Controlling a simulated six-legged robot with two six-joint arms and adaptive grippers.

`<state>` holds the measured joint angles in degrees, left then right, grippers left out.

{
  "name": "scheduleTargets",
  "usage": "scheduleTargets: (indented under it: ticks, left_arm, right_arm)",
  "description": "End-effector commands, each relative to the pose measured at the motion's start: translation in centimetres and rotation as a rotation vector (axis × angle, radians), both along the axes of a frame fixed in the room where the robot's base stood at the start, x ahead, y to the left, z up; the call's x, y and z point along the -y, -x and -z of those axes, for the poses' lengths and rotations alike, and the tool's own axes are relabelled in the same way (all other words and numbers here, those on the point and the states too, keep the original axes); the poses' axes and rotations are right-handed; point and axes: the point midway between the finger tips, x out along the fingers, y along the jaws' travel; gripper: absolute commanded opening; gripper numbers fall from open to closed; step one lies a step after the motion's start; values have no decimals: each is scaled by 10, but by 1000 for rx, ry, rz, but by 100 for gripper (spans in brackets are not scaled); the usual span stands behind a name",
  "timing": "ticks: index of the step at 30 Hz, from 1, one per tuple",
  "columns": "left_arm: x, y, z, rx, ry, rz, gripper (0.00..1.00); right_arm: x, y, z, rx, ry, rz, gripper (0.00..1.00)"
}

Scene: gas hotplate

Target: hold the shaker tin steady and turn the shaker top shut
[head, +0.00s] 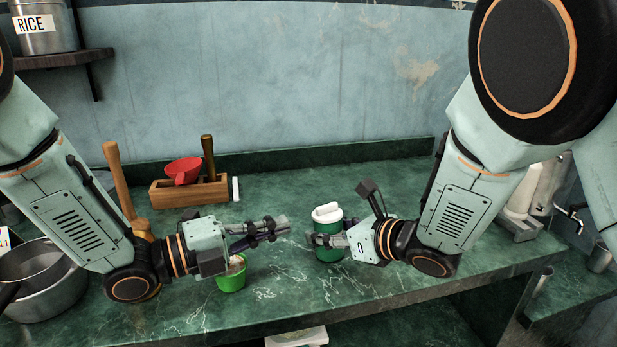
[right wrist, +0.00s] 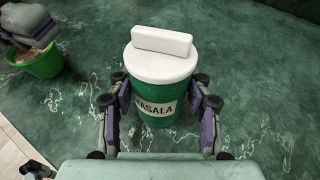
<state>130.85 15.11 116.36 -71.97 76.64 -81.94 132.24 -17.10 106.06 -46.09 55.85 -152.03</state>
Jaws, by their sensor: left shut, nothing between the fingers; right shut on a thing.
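The shaker tin (head: 329,252) is green with a "MASALA" label and stands upright on the green counter. Its white shaker top (head: 327,212), with a raised bar grip, sits on it; the top also shows in the right wrist view (right wrist: 160,62). My right gripper (head: 318,240) is shut on the tin's body, one finger on each side, below the top. My left gripper (head: 286,226) is shut and empty, to the left of the tin and apart from it, above the counter. Whether the top is turned fully shut cannot be told.
A green cup (head: 231,280) with something pale in it stands under my left wrist. A wooden box (head: 188,193) with a red scoop (head: 183,171) is at the back. A metal pot (head: 52,285) is at the left. The counter behind the tin is clear.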

Motion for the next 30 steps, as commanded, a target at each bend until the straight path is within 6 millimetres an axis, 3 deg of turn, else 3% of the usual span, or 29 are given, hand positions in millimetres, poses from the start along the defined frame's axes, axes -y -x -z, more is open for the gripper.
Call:
scheduleTargets:
  ticks: [2,3,11,23,30]
  left_arm:
    - [0,0,0,0,0,0,0]
    - [0,0,0,0,0,0,0]
    - [0,0,0,0,0,0,0]
    - [0,0,0,0,0,0,0]
    - [0,0,0,0,0,0,0]
  right_arm:
    - [1,3,6,-12,8,-1,15]
    - [1,3,6,-13,9,-1,52]
    - [0,1,3,-6,4,0,74]
    - [3,3,0,-3,1,2,76]
    - [31,27,-16,-4,-1,5,76]
